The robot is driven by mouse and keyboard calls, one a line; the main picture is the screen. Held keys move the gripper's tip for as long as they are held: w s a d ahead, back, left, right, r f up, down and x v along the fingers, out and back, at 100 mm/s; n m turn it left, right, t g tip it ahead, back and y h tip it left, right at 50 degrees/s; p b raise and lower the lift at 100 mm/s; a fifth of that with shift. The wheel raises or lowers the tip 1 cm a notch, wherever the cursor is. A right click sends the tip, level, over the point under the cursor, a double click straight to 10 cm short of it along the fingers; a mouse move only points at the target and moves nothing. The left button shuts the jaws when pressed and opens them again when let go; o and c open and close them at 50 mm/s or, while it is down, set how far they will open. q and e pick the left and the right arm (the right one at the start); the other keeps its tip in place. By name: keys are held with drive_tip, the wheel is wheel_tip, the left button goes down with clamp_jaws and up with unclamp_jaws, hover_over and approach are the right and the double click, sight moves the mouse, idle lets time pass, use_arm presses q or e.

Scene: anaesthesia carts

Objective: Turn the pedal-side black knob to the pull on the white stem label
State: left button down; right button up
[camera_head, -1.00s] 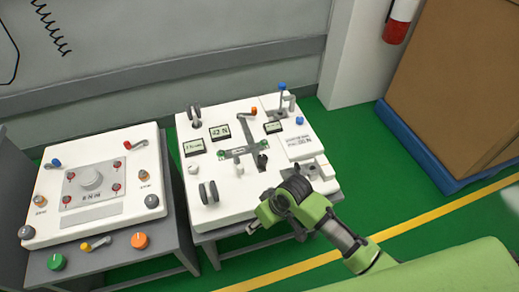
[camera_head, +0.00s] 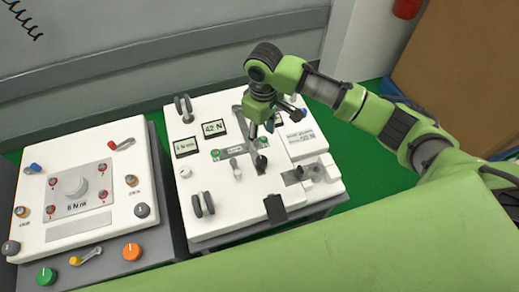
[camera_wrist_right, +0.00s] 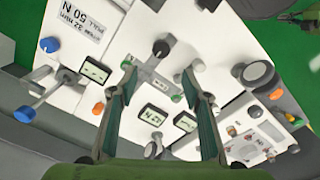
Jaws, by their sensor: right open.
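A black knob (camera_head: 261,163) stands on the grey cross-shaped plate of the right cart's white panel (camera_head: 230,215). In the right wrist view a black knob (camera_wrist_right: 160,48) shows ahead of the fingers. A white label reading "PULL 50 N" (camera_head: 302,137) lies to its right; it also shows in the wrist view (camera_wrist_right: 78,28), turned over. A black pedal-like pad (camera_head: 276,207) sits at the panel's front edge. My right gripper (camera_head: 260,128) is open and empty above the panel, behind the knob, apart from it. A green and dark part (camera_wrist_right: 300,18), possibly my left gripper, shows at the wrist view's corner.
Small displays (camera_head: 214,128), a pale knobbed lever (camera_head: 236,168) and black discs (camera_head: 203,204) crowd the panel. A second white panel (camera_head: 95,228) with knobs stands left. The wall (camera_head: 120,40) is behind, a cardboard box (camera_head: 460,80) at the back right.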

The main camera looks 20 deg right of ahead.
hover_over(262, 160)
wheel_tip(262, 160, down, 6)
drive_tip(key=shift+s+d+r, duration=0.1)
drive_tip(key=shift+s+r, duration=0.05)
wheel_tip(262, 160, down, 7)
drive_tip(key=shift+r, duration=0.1)
drive_tip(key=shift+f, duration=0.45)
use_arm(q)
drive_tip(key=s, duration=0.2)
drive_tip(key=shift+s+d+f, duration=0.15)
drive_tip(key=shift+s+f, duration=0.15)
drive_tip(key=shift+f, duration=0.05)
use_arm(e)
drive_tip(key=c, duration=1.1)
